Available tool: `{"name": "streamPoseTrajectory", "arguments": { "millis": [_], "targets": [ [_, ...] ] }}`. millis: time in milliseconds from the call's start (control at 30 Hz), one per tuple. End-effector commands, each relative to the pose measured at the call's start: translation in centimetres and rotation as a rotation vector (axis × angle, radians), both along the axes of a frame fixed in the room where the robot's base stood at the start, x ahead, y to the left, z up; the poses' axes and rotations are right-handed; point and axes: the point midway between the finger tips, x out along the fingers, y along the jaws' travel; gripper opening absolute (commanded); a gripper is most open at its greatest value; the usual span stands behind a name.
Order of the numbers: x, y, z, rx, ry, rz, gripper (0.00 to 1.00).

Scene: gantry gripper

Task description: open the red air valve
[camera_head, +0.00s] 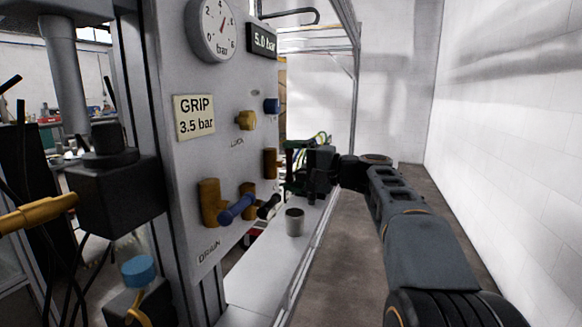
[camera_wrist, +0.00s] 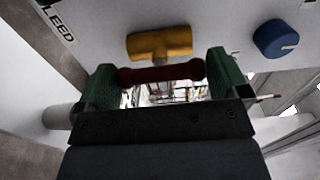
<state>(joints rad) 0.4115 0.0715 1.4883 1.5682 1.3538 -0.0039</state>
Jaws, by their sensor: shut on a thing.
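The red air valve shows in the wrist view as a dark red bar handle (camera_wrist: 150,75) in front of a brass valve body (camera_wrist: 160,42) on the panel. My gripper (camera_wrist: 160,80) has its green fingers at the two ends of the bar and is shut on it. In the head view my gripper (camera_head: 308,160) reaches the panel's right side, at a brass fitting (camera_head: 270,164). The red handle is hidden there behind the fingers.
The grey panel (camera_head: 228,85) also carries a round gauge (camera_head: 212,30), a 5.0 bar display (camera_head: 263,40), a blue knob (camera_head: 272,106) and a blue-handled drain valve (camera_head: 237,208). A grey cup (camera_head: 294,222) stands on the ledge below. The floor to the right is clear.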

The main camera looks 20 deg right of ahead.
Motion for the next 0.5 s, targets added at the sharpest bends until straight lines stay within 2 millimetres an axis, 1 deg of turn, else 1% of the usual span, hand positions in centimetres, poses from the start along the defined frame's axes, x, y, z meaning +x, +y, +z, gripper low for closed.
{"name": "streamPoseTrajectory", "arguments": {
  "millis": [33,100,333,433,500],
  "targets": [
    [0.0,-0.1,0.1,-0.001,-0.004,-0.004,0.96],
    [0.0,-0.1,0.1,-0.001,-0.003,-0.003,1.0],
    [-0.1,-0.1,0.0,-0.001,-0.001,-0.001,1.0],
    [-0.5,-0.8,0.0,0.0,0.0,-0.002,1.0],
    [-1.1,-1.6,0.1,-0.001,-0.001,-0.004,1.0]
  ]
}}
